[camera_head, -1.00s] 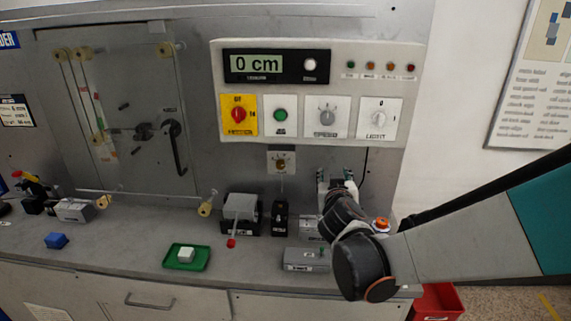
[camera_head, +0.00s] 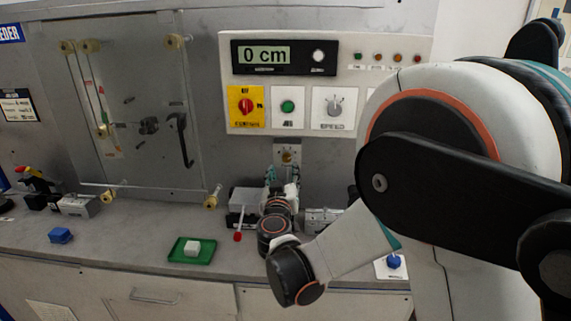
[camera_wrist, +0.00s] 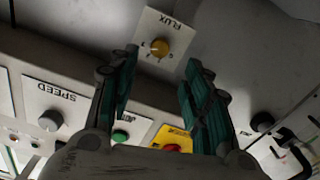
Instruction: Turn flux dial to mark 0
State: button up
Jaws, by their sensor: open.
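The flux dial (camera_head: 287,157) is a small brass-yellow knob on a pale plate below the main control panel. In the wrist view the flux dial (camera_wrist: 159,47) shows upside down between my fingertips, with FLUX on its plate (camera_wrist: 172,23). Its marks are too small to tell which one the knob points at. My gripper (camera_head: 282,178) is just below the dial plate in the head view. In the wrist view my gripper (camera_wrist: 161,72) is open, with a green-padded finger on each side of the dial. The fingers look apart from the knob.
The control panel (camera_head: 330,88) above holds a yellow plate with a red knob (camera_head: 246,106), a green button (camera_head: 288,106) and a speed dial (camera_head: 335,106). A grey box with a red-tipped lever (camera_head: 238,236) and a green tray (camera_head: 178,257) with a white block are on the bench.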

aim_at(286, 159)
jog(key=w+b, duration=0.1)
jog(key=w, duration=0.7)
jog(key=shift+w+d+b, duration=0.15)
jog(key=shift+w+b, duration=0.2)
jog(key=shift+b, duration=0.05)
jog(key=shift+c, duration=0.5)
grip_shut()
